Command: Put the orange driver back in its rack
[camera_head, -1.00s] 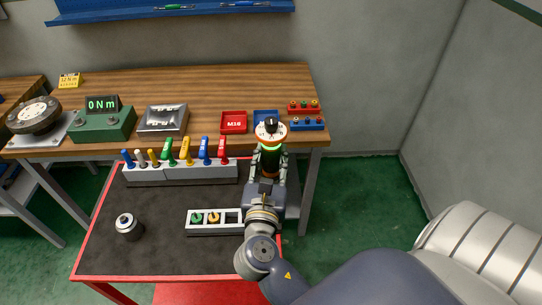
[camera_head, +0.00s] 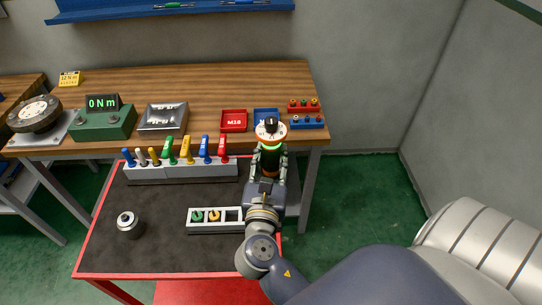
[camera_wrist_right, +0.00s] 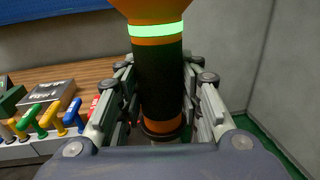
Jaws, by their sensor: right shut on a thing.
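The orange driver (camera_head: 270,145) is black and orange, with a glowing green ring and a pale dial with a black knob on top. It is upright in my right gripper (camera_head: 269,166), whose fingers are shut around its body. In the right wrist view the driver's dark body (camera_wrist_right: 160,85) stands between the two fingers. A pale rack (camera_head: 202,228) lies on the cart to the left of the gripper. It holds a green-topped and an orange-topped piece, and its right slot looks empty. My arm is close to the rack's right end. My left gripper is out of view.
The red-edged cart (camera_head: 160,253) has a longer grey rack (camera_head: 190,172) of coloured handles at its back and a dark cylinder (camera_head: 129,225) at left. The wooden bench (camera_head: 205,85) behind carries red and blue trays, small racks and a green display box (camera_head: 103,123).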

